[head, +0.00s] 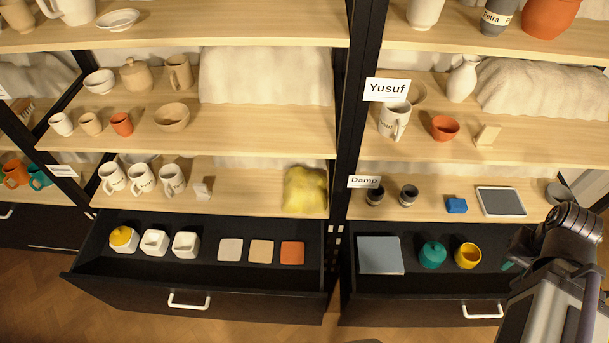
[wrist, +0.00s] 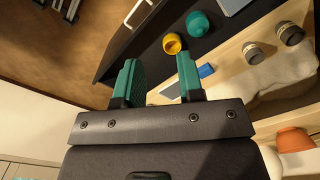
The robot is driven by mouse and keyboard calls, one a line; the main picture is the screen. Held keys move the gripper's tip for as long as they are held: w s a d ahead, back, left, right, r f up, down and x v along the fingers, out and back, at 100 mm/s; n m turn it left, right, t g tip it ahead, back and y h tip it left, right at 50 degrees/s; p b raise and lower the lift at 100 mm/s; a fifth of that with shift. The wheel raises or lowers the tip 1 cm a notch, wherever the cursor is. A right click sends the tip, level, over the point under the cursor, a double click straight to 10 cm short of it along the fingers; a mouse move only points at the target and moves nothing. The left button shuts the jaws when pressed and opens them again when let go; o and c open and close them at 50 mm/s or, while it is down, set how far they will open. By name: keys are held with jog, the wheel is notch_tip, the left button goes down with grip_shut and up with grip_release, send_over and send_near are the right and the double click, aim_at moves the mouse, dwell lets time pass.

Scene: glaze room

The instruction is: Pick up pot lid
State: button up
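A teal rounded pot with what looks like a knobbed lid (head: 432,254) stands in the open right drawer (head: 415,309), left of a yellow cup (head: 467,256). In the wrist view the teal piece (wrist: 198,23) is beyond my fingers, up and right. A beige lidded pot (head: 137,76) stands on the left middle shelf. I cannot tell which lid is the task's. My gripper (wrist: 159,82) is open and empty, with its green fingers apart. In the head view it is at the right edge of the right drawer, mostly hidden by my arm.
A grey-blue slab (head: 380,255) lies left in the right drawer. The shelf above holds dark jars (head: 409,195), a blue block (head: 457,205) and a framed grey tablet (head: 501,201). A black upright (head: 355,110) separates the bays. The left drawer (head: 142,283) is open too.

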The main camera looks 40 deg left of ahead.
jog(key=o, duration=1.2)
